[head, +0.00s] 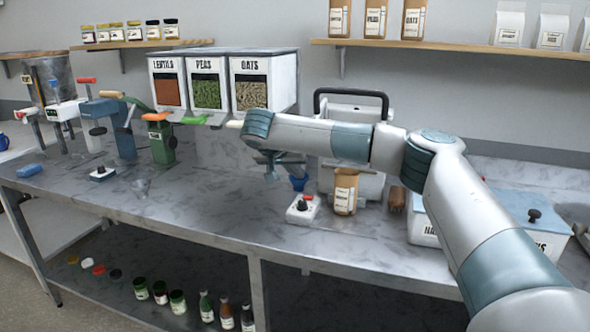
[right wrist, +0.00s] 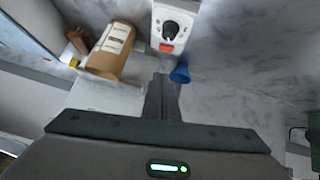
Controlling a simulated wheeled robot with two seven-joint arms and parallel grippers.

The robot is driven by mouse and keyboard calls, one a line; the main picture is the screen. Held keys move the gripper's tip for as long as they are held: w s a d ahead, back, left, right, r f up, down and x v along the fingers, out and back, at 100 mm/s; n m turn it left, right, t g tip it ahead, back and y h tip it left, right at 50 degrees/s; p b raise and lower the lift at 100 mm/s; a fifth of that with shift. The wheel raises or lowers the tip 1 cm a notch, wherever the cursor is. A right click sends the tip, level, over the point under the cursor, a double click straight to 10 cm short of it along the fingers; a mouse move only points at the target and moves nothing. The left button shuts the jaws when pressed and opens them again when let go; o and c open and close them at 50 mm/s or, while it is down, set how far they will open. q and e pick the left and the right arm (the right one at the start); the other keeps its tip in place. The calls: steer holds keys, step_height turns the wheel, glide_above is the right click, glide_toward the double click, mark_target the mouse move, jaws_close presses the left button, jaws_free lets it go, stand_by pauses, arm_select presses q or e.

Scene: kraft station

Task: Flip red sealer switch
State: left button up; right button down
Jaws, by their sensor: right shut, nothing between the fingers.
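A small white control box (head: 303,209) with a black knob stands on the counter in front of the sealer (head: 352,150), a white machine with a black handle. Its red switch (head: 308,197) is at the back edge of the box. In the right wrist view the box (right wrist: 175,22) is at the top centre, with the red switch (right wrist: 166,48) on the side nearest my fingers. My right gripper (head: 271,176) is shut and empty, above the counter, left of and behind the box. Its fingers (right wrist: 162,90) point toward the switch, apart from it. My left gripper is not in view.
A labelled kraft bag (head: 345,192) stands right of the box. A small blue cup (head: 298,182) is just behind it and close to my fingers in the wrist view (right wrist: 180,73). Food dispensers (head: 222,85) stand behind.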

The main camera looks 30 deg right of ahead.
steer(key=p, duration=0.1)
glide_above(311, 198)
steer(key=a, duration=0.2)
step_height(311, 198, down, 5)
steer(key=shift+a+f, duration=0.1)
steer(key=shift+a, duration=0.05)
steer(key=shift+s+f+p, duration=0.2)
steer(key=shift+f+p, duration=0.25)
steer(key=shift+f, duration=0.65)
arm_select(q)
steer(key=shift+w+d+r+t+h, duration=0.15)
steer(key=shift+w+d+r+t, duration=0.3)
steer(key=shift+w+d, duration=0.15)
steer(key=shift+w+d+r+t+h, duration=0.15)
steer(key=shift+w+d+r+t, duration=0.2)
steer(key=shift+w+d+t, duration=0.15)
arm_select(e)
steer(key=shift+s+f, duration=0.1)
steer(key=shift+f, duration=0.65)
